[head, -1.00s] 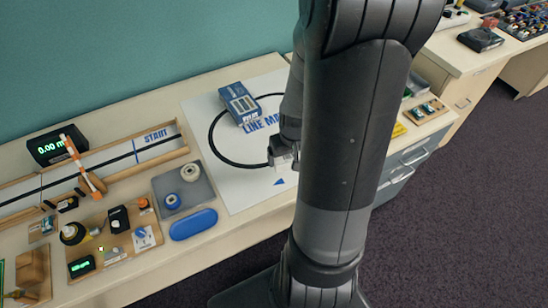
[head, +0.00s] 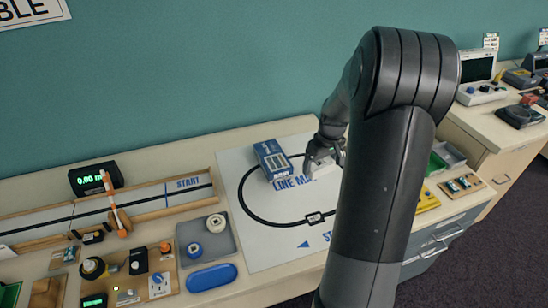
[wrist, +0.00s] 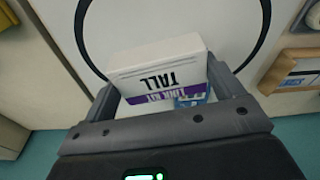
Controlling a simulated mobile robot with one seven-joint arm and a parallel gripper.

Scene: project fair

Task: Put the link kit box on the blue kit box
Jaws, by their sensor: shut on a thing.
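The blue kit box (head: 273,160) lies on the white line-maze mat at its upper left, across the black loop. My gripper (head: 328,148) is just right of it, above the mat. It is shut on the link kit box (wrist: 160,66), a white box with a purple band and the word TALL. The link kit box also shows pale under the gripper in the head view (head: 321,165), partly covered by the fingers. In the wrist view a blue patch shows beside the link kit box's lower edge; I cannot tell what it is.
The white mat (head: 262,245) is mostly clear around the boxes, with a small dark device (head: 314,219) on its loop. A grey tray with two spools (head: 204,249) and a blue case (head: 212,277) lie left of it. The teal wall rises behind.

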